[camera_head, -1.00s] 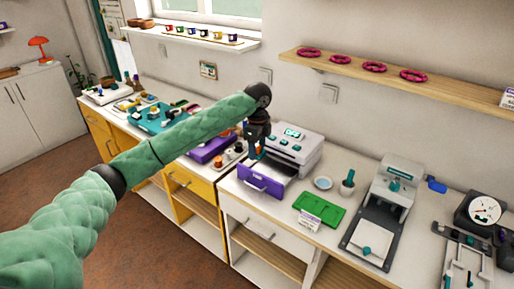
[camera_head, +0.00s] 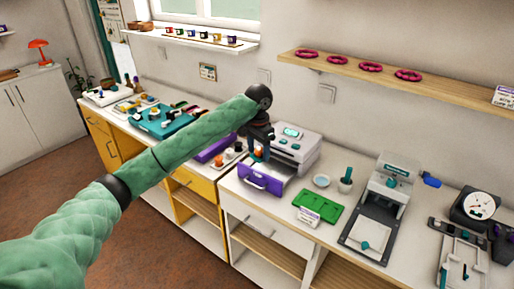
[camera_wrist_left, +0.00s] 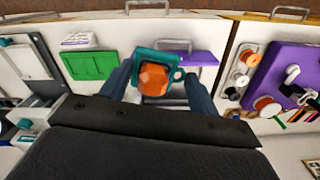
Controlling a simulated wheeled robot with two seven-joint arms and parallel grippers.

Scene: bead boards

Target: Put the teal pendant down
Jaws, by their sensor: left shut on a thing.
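The teal pendant is a teal frame with a loop on its right side and a large faceted orange stone; in the left wrist view the pendant (camera_wrist_left: 154,76) sits between my fingertips. My left gripper (camera_wrist_left: 157,84) is shut on it. In the head view my left gripper (camera_head: 258,153) hangs over the front of a white machine (camera_head: 291,150) with a purple-fronted open drawer (camera_head: 260,180). The pendant is small and mostly hidden there, with a bit of orange showing. I cannot tell the gap between pendant and drawer. My right gripper is not in view.
A green tray (camera_head: 320,206) with a white card lies right of the drawer. A small dish (camera_head: 321,181), a mortar (camera_head: 345,180) and a grey press (camera_head: 372,220) stand beyond. Left of the machine are a purple board (camera_head: 213,150) and a teal board (camera_head: 163,122).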

